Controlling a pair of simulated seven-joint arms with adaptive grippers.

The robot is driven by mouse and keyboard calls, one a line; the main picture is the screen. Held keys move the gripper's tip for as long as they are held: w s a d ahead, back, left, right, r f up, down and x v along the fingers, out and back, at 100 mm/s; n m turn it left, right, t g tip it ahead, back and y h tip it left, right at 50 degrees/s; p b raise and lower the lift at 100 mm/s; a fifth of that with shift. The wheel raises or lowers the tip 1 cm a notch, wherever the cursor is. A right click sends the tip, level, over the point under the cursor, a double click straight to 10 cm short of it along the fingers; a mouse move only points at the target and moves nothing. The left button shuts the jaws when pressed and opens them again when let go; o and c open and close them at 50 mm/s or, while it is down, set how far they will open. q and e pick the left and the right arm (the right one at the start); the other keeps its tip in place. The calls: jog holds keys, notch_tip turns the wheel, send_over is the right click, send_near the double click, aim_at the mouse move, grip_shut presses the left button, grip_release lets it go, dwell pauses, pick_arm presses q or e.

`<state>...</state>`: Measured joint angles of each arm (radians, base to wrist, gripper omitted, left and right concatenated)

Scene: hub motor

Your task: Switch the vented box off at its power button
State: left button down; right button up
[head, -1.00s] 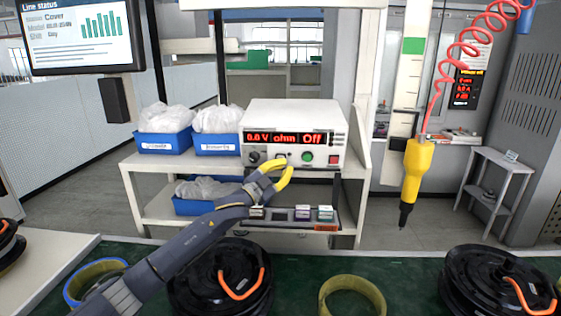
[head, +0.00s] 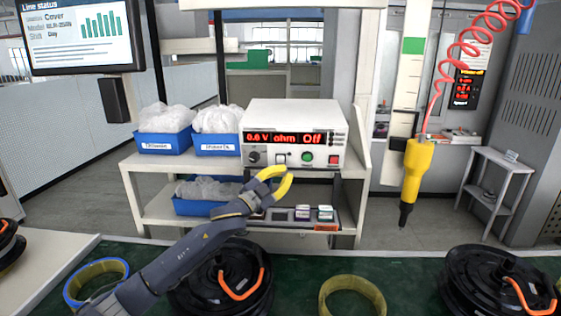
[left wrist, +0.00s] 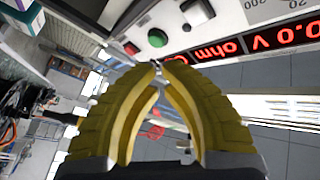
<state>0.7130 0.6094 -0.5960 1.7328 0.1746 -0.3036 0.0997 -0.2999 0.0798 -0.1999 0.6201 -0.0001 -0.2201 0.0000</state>
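The white box (head: 293,118) stands on the shelf top behind the bench. I cannot make out vents on it. Its red display (head: 284,139) reads "0.0 V ohm Off". Below the display are a black knob (head: 254,158), a white square button (head: 281,159), a green button (head: 307,157) and a red button (head: 333,160). My left gripper (head: 287,174) is empty, just below and in front of the box, apart from it. In the left wrist view its yellow fingertips (left wrist: 162,66) meet or nearly meet, with the green button (left wrist: 157,38) beyond them. My right gripper is not in view.
Blue bins (head: 164,142) stand left of the box. A lower shelf holds another bin and a small panel (head: 303,214). A yellow tool (head: 415,170) hangs at the right on a red coil. Black motor hubs (head: 490,280) and a yellow ring (head: 352,298) lie on the green bench.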

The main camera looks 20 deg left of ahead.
pick_arm(q)
jog(key=s+d, duration=0.1)
jog(key=s, duration=0.5)
jog(key=shift+s+d+f, duration=0.15)
jog(key=shift+f, duration=0.3)
